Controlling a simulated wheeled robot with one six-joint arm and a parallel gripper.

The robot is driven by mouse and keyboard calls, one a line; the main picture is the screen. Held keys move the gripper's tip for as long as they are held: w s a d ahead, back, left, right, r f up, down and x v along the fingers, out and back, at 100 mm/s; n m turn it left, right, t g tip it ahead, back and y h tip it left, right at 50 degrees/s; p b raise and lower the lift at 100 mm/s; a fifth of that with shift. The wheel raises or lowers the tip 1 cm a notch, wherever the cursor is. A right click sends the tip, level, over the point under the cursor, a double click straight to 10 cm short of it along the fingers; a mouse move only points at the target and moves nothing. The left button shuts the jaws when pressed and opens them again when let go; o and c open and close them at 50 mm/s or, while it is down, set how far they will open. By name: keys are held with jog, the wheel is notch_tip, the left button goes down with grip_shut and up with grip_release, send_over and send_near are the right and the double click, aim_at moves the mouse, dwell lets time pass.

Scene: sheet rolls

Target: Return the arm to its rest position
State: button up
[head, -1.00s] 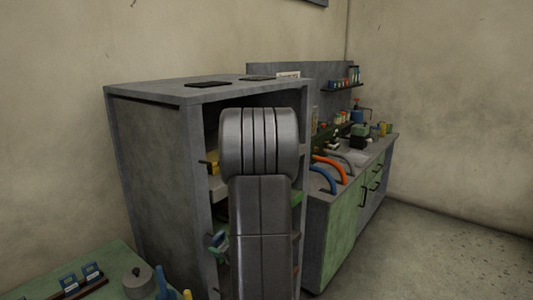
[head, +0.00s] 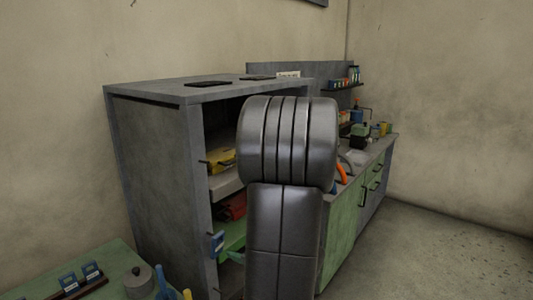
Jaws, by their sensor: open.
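My arm (head: 285,190) stands upright in the middle of the head view, with its thick ribbed joint at the top. It hides part of the grey cabinet's open front and part of the workbench behind. My gripper is not visible in this view, so its place relative to the shelves cannot be told.
A grey cabinet (head: 158,180) with open shelves stands left of my arm, holding a yellow item (head: 222,160) and a red item (head: 234,207). A green workbench (head: 342,240) stands behind to the right. A green table (head: 112,280) is at lower left. Floor at right is clear.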

aim_at(210, 237)
jog(key=x, duration=1)
jog(key=p+x, duration=0.1)
jog(key=x, duration=0.4)
jog(key=shift+s+a, duration=0.35)
jog(key=shift+a, duration=0.05)
jog(key=shift+r, duration=0.15)
